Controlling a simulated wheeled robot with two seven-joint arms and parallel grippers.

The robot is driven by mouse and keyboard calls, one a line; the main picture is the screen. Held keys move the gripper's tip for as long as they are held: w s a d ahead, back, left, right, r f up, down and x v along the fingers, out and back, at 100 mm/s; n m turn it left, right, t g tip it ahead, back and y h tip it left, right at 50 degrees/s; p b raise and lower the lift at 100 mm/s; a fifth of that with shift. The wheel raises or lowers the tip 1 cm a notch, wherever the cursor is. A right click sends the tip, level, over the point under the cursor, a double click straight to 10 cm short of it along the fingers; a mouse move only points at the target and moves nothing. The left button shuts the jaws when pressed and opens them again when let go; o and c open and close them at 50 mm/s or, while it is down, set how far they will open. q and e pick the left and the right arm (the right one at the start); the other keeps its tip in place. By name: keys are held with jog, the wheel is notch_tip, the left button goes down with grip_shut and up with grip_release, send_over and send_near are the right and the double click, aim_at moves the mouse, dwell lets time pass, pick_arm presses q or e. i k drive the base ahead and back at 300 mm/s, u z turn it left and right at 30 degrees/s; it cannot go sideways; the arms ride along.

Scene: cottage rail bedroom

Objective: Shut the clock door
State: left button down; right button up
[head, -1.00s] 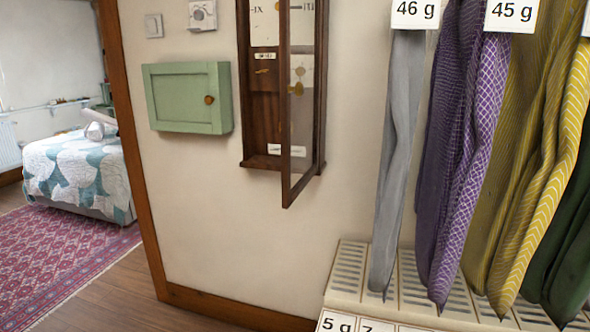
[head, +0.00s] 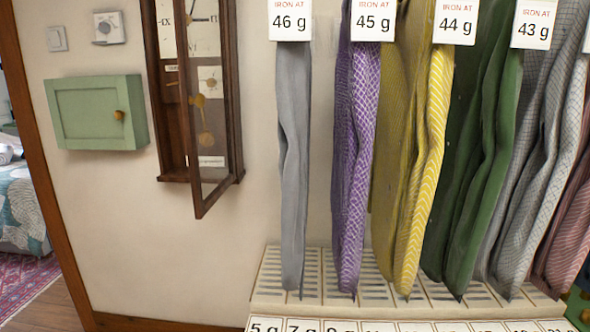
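The wall clock is a tall dark wooden case (head: 171,150) at the upper left of the head view, cut off by the top edge. Its glazed door (head: 205,211) stands open and swung out from the case, toward me. Through the glass I see part of the dial (head: 202,22) and a brass pendulum (head: 205,138). Neither of my grippers is in view, and nothing touches the door.
A green wall cabinet (head: 82,115) with a round wooden knob hangs left of the clock. Hanging ties, including a grey one (head: 293,150), with weight labels fill the right side above a slotted cream rack (head: 270,275). A doorway frame (head: 40,150) stands at the far left.

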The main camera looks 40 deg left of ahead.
aim_at(202, 206)
jog(key=z, duration=0.15)
jog(key=i, duration=0.95)
jog(key=u, duration=1.9)
